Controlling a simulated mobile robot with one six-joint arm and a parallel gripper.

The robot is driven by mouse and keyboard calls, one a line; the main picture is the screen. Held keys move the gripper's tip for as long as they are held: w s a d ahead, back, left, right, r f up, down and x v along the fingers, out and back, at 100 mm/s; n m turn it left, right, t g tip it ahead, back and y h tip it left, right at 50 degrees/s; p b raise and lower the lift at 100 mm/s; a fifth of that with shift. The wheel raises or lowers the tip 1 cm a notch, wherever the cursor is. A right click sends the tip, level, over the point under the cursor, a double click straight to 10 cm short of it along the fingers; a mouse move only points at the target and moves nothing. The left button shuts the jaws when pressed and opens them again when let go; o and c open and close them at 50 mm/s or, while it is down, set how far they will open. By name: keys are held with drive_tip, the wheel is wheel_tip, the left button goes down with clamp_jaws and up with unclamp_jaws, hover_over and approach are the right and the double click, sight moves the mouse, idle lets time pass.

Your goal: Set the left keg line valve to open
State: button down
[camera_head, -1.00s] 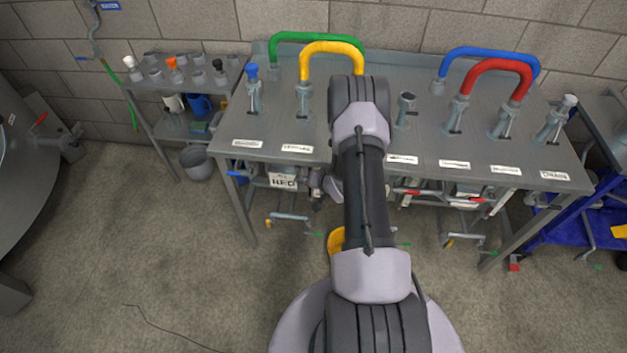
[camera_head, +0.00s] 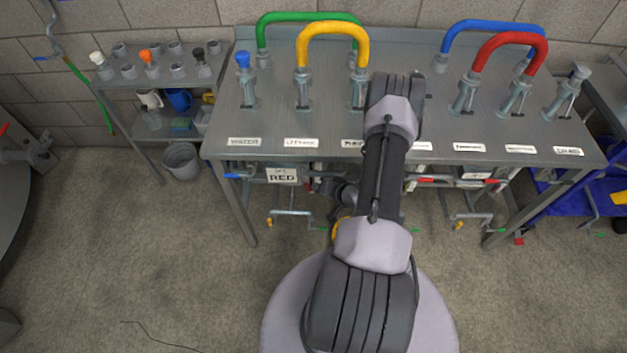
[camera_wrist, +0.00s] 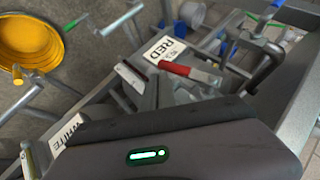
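Under the steel table's front edge hangs a white card reading RED (camera_head: 282,175), at the left in the head view. It also shows in the wrist view (camera_wrist: 166,50). A red valve lever (camera_wrist: 190,72) lies just beside this card, close ahead of my gripper (camera_wrist: 163,88). In the head view a small piece of red (camera_head: 308,185) shows right of the card. My gripper seems open, with a gap between its grey fingers; I see nothing held. Contact with the lever cannot be told. My arm hides much of the under-table area in the head view.
Right of my arm are more red levers (camera_head: 490,181) under the table. Coloured hoses and steel fittings stand on the table top (camera_head: 400,140). A card reading WHITE (camera_wrist: 66,133) and a yellow round thing (camera_wrist: 25,40) are near my gripper.

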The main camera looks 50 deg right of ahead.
drive_tip(key=shift+w+a+f+b, duration=0.4)
drive_tip(key=shift+a+f, duration=0.1)
drive_tip(key=shift+f, duration=0.2)
drive_tip(key=shift+w+f, duration=0.1)
idle(0.5)
